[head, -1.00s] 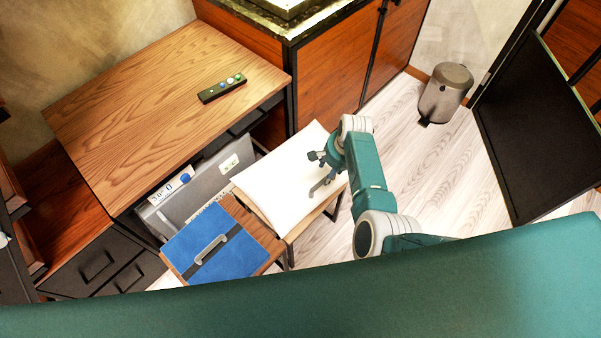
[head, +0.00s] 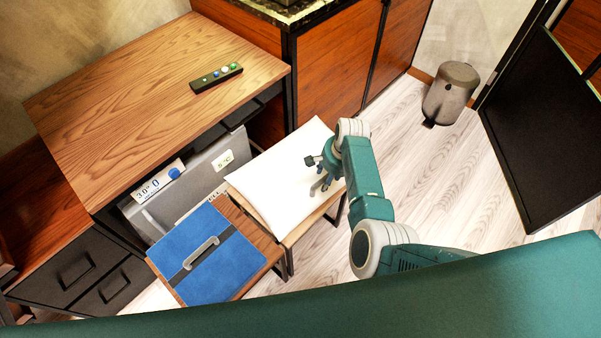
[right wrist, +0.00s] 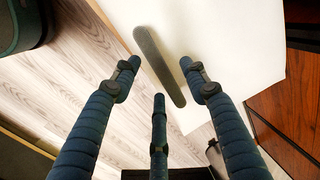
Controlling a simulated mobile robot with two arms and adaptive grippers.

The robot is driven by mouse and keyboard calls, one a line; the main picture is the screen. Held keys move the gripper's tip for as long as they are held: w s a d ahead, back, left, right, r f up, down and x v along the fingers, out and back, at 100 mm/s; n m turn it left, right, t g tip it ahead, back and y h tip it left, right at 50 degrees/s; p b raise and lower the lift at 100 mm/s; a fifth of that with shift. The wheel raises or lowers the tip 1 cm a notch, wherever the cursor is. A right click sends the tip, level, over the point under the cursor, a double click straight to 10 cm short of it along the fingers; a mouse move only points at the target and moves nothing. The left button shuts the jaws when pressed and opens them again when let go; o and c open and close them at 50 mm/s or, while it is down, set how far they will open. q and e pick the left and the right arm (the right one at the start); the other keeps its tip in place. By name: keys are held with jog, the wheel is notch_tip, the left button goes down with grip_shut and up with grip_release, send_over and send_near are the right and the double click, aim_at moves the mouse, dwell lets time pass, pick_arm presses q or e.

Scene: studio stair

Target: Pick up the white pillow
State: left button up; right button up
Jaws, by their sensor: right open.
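The white pillow (head: 270,192) lies on a small wooden stool or side table (head: 300,232) in the head view, beside the blue case. My right gripper (head: 318,182) is over the pillow's right part, fingers pointing down. In the right wrist view the pillow (right wrist: 245,45) fills the upper right, and my right gripper (right wrist: 158,85) has its fingers spread with nothing held between them. A dark grey elongated shape (right wrist: 160,65) shows between the fingers; I cannot tell what it is. Whether the fingertips touch the pillow is unclear. My left gripper is not in view.
A blue case (head: 208,255) lies on a wooden surface left of the pillow. A wooden desk (head: 150,95) with a remote (head: 217,77) stands behind, with a grey box (head: 200,175) under it. A bin (head: 450,93) stands at back right. The floor (head: 430,180) right of my arm is clear.

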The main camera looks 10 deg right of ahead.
grip_shut()
jog(key=shift+w+r, duration=0.1)
jog(key=shift+r, duration=0.05)
dwell(0.4)
